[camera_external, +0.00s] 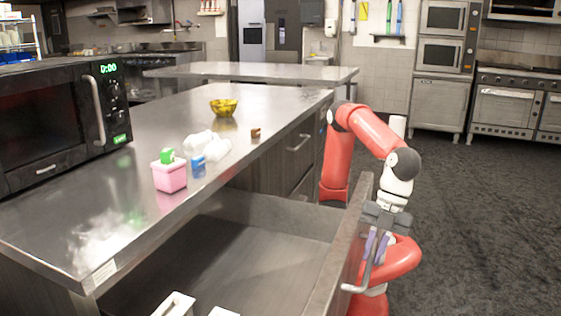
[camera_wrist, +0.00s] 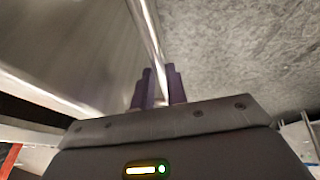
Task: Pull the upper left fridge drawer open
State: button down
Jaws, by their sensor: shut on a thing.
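The upper left fridge drawer (camera_external: 343,250) is pulled well out from under the steel counter in the external view. Its front panel stands out to the right and its inside shows. A metal bar handle (camera_external: 352,288) runs along the outer face of the panel. My gripper (camera_external: 374,258) is at this handle, pointing down, with its purple fingers shut on it. In the wrist view the two purple fingers (camera_wrist: 157,88) close around the metal handle bar (camera_wrist: 149,35). The exact contact between fingertips and bar is partly hidden there.
White items (camera_external: 175,305) lie inside the drawer. On the counter (camera_external: 120,225) are a black microwave (camera_external: 55,120), a pink box (camera_external: 169,176), a blue item (camera_external: 198,167), white lumps and a yellow bowl (camera_external: 223,107). The dark floor (camera_external: 460,220) to the right is clear.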

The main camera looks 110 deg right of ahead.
jog(key=c, duration=1.4)
grip_release()
jog(key=shift+r, duration=0.1)
jog(key=v, duration=0.7)
jog(key=shift+r+p, duration=0.25)
jog(key=shift+p, duration=0.1)
jog(key=shift+s, duration=0.1)
jog(key=x, duration=0.7)
jog(key=shift+f+b, duration=0.35)
jog(key=shift+w+d, duration=0.15)
jog(key=shift+w, duration=0.15)
